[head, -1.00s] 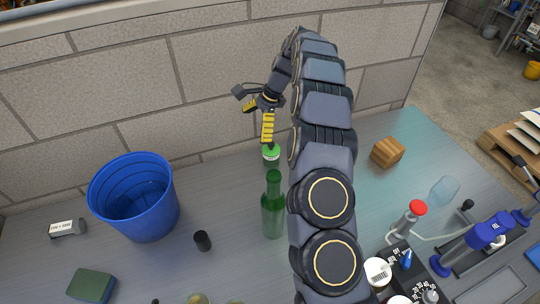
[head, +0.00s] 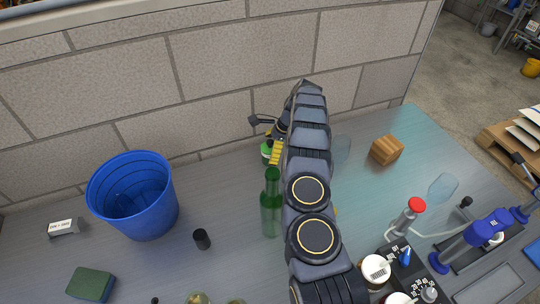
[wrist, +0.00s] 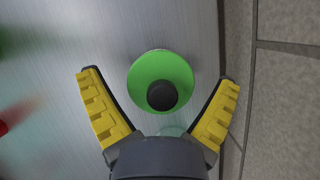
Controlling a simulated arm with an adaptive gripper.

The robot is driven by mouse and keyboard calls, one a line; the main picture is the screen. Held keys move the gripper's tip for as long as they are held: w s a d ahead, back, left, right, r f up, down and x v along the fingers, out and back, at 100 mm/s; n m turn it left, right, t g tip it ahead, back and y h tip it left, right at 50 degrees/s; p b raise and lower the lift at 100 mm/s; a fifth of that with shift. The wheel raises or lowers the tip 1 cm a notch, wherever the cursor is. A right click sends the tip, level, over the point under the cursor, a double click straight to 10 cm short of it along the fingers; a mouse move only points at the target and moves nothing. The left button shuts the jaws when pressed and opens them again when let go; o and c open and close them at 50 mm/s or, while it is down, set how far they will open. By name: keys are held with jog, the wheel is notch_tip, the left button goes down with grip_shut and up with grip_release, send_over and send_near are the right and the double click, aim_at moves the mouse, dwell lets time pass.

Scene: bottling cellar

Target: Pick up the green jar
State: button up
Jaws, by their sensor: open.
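The green jar (head: 266,149) stands near the wall behind the green bottle, mostly hidden by my arm and gripper in the head view. In the wrist view its round green lid (wrist: 145,72) with a dark knob (wrist: 162,96) shows from above. My gripper (wrist: 160,78) is open, with one yellow-padded finger on each side of the lid and visible gaps between. In the head view one yellow finger of my gripper (head: 277,154) shows right beside the jar.
A green bottle (head: 270,205) stands just in front of the jar. The stone wall (head: 210,70) is close behind it. A blue bucket (head: 135,195) and a small black cylinder (head: 202,239) are left. A wooden block (head: 387,150) and a clear glass item (head: 341,150) are right.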

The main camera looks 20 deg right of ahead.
jog(key=shift+x, duration=1)
jog(key=c, duration=1.1)
jog(key=shift+c, duration=0.2)
